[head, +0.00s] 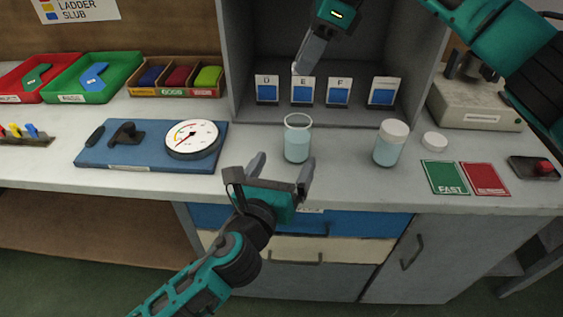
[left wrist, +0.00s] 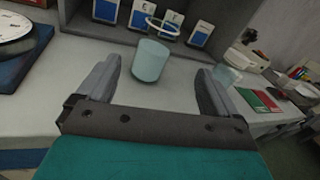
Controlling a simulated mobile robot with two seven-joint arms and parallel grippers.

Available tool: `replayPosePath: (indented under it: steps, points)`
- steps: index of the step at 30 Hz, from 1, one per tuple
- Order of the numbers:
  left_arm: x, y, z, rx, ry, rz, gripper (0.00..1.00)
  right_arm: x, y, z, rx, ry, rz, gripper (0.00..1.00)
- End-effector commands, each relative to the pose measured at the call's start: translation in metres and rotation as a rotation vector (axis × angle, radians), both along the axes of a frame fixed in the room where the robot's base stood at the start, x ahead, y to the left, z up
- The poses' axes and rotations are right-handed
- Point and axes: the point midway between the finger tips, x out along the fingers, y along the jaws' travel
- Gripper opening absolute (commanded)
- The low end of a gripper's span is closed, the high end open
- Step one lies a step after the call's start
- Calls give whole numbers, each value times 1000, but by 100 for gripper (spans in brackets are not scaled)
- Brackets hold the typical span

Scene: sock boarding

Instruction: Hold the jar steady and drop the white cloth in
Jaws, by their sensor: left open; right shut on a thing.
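The open glass jar (head: 297,145) stands upright near the bench's front edge, with pale blue liquid in its lower part. It also shows in the left wrist view (left wrist: 150,61), framed between my open left fingers. My left gripper (head: 281,170) is open just in front of the jar; I see no contact with the glass. My right gripper (head: 300,66) is shut, pointing down above and behind the jar, before the grey booth.
A second jar (head: 388,149) with a white top stands right of the open jar, by a white disc (head: 434,141). A dial gauge (head: 193,139) lies on a blue board (head: 120,155) at left. Cards D, E, F (head: 303,90) stand behind. Green and red cards (head: 445,177) lie at right.

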Motion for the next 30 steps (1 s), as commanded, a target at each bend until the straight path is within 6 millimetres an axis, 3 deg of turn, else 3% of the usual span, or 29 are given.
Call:
replayPosePath:
  steps: [3,8,21,30]
  points:
    - [5,1,2,128,-59,17,94,0,0,0,0,0,0,0]
    - [14,-1,4,176,-81,25,94,0,0,0,0,0,0,0]
    - [88,-21,4,170,-79,25,94,0,0,0,0,0,0,0]
    - [118,-29,4,169,-78,24,94,0,0,0,0,0,0,0]
